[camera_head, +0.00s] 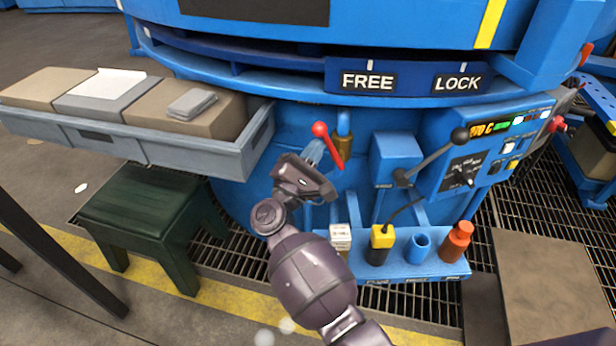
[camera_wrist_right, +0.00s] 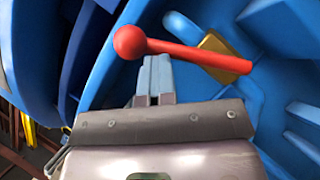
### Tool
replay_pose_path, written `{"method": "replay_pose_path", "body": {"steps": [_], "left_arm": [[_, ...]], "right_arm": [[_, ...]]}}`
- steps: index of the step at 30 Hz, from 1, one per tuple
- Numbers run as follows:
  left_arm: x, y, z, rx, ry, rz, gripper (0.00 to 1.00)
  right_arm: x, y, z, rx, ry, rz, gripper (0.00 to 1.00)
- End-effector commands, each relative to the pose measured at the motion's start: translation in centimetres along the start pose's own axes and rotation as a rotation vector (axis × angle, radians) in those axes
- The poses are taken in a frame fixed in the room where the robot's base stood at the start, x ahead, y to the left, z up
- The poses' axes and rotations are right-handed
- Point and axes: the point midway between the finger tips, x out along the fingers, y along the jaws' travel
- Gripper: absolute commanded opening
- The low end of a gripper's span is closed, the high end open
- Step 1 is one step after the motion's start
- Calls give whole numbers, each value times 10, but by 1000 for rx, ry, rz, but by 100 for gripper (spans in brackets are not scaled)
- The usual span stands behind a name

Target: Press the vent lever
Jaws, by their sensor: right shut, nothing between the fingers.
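A red lever with a red ball knob (camera_head: 328,145) stands out from the blue furnace body, beside a brass fitting (camera_head: 342,150). In the right wrist view the red lever (camera_wrist_right: 195,52) runs from the ball at left to its far end by the brass fitting. My right gripper (camera_head: 312,152) is shut and empty, close to the red lever. In the right wrist view its closed fingertips (camera_wrist_right: 156,68) sit just under the lever near the ball; I cannot tell if they touch. No label naming the vent shows on it. My left gripper is not in view.
A grey lever with a black knob (camera_head: 459,135) stands right of the red one, by a control panel (camera_head: 490,150). A blue rack (camera_head: 420,268) with several small items is below. A grey tray (camera_head: 180,152) with blocks and a green stool (camera_head: 150,205) are at left.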

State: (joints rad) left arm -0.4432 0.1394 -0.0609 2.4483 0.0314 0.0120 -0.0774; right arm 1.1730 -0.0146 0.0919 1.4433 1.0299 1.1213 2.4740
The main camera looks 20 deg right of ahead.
Motion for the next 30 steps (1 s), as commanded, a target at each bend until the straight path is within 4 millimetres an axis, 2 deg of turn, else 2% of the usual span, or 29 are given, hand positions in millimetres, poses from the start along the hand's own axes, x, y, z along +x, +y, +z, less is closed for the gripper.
{"method": "replay_pose_path", "body": {"steps": [2, 15, 30], "left_arm": [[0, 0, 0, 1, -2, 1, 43], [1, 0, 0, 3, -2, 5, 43], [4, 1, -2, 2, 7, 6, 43]], "right_arm": [[4, -1, 5, 59, -3, -42, 0], [16, -6, 23, 48, -4, -34, 0], [20, -8, 28, 47, -4, -32, 0]]}}
